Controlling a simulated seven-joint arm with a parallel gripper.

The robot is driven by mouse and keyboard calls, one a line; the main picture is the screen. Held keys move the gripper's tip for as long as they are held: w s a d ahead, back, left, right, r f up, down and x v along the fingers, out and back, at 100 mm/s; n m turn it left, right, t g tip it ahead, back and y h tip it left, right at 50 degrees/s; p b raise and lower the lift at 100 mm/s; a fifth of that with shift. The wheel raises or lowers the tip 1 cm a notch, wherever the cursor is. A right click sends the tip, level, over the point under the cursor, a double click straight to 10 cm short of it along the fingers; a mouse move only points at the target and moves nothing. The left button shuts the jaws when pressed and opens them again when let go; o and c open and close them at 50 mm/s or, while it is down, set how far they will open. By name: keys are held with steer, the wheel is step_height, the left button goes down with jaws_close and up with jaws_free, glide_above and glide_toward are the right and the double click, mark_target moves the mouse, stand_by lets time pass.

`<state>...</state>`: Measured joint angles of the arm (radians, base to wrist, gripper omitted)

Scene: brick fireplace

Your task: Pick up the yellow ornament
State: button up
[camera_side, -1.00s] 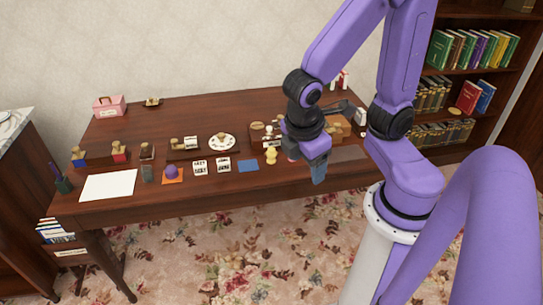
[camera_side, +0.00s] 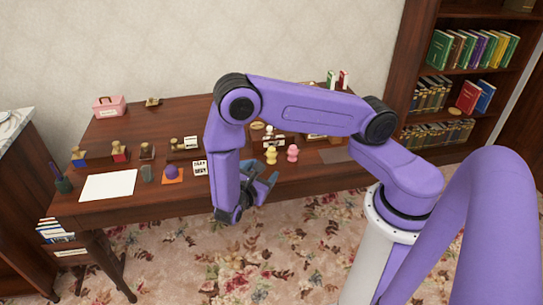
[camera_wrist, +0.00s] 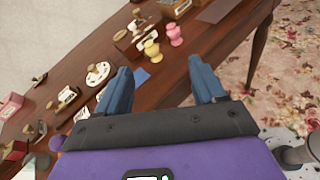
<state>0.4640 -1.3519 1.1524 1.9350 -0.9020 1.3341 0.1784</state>
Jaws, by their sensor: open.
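The yellow ornament (camera_side: 271,156) stands upright near the front edge of the desk, just left of a pink ornament (camera_side: 292,153) of similar shape. In the wrist view the yellow ornament (camera_wrist: 152,50) is beyond my fingertips, between their lines, with the pink ornament (camera_wrist: 174,35) to its right. My gripper (camera_side: 262,188) is at the desk's front edge, in front of and slightly left of the yellow ornament, apart from it. In the wrist view my gripper (camera_wrist: 160,76) has its two blue fingers spread wide with nothing between them.
The wooden desk (camera_side: 200,117) holds several stamps, a white sheet (camera_side: 109,186), a purple ball-like item (camera_side: 171,171) and a pink box (camera_side: 109,106). A blue card (camera_wrist: 142,75) lies near the yellow ornament. A bookcase (camera_side: 465,90) stands at right; floral carpet (camera_side: 300,240) lies in front.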

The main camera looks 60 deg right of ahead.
mark_target(271, 154)
steer(key=w+d+f+n+t+h, duration=0.2)
steer(key=d+f+n+t, duration=0.25)
steer(key=f, duration=0.45)
steer(key=shift+n, duration=0.35)
steer(key=x, duration=1.1)
steer(key=f+x, duration=0.1)
steer(key=x, duration=0.5)
steer(key=shift+d, duration=0.1)
steer(key=c, duration=1.1)
